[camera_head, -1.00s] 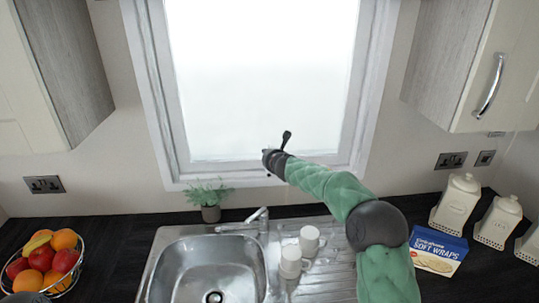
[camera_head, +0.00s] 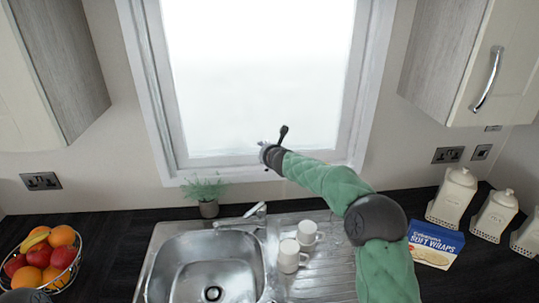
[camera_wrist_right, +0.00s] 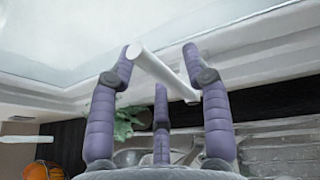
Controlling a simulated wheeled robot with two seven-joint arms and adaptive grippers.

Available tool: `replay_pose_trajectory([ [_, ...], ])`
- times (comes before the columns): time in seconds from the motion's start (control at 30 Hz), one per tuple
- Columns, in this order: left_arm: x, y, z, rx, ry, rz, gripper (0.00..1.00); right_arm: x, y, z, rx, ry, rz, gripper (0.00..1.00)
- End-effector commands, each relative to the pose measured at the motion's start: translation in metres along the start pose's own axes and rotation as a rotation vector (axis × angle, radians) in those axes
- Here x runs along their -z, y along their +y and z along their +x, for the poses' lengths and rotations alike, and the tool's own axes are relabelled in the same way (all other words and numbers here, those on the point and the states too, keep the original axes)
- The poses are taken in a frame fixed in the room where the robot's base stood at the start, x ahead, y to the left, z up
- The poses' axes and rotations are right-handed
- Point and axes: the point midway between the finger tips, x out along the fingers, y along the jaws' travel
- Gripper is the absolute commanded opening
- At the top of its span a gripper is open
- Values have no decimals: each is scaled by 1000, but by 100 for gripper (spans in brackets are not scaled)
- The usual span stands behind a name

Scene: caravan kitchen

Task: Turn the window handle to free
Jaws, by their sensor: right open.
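The window handle (camera_wrist_right: 163,73) is a white bar at the lower window frame. In the right wrist view it slants between the spread purple fingers, with its far end near the left fingertip and its other end near the right finger. My right gripper (camera_wrist_right: 160,68) is open around the bar, and I cannot tell whether any finger touches it. In the head view the right gripper (camera_head: 270,148) is small, at the bottom of the window (camera_head: 262,85), and its wrist hides most of the handle. My left gripper is not in view.
Below the window are a sink (camera_head: 210,262), a tap (camera_head: 243,219) and a potted plant (camera_head: 207,197). A soft wraps box (camera_head: 436,243), canisters (camera_head: 452,197) and a fruit bowl (camera_head: 50,262) stand further out.

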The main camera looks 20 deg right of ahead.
Motion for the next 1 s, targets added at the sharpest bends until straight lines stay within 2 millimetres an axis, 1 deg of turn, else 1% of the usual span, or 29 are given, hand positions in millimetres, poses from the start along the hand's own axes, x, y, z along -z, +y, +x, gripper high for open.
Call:
replay_pose_trajectory([
  [0.27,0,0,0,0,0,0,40,-1,0,-28,0,-2,-1,48],
  [0.8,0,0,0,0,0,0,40,0,0,-99,0,0,-2,48],
  [1.0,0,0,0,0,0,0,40,1,0,-112,0,2,-2,48],
])
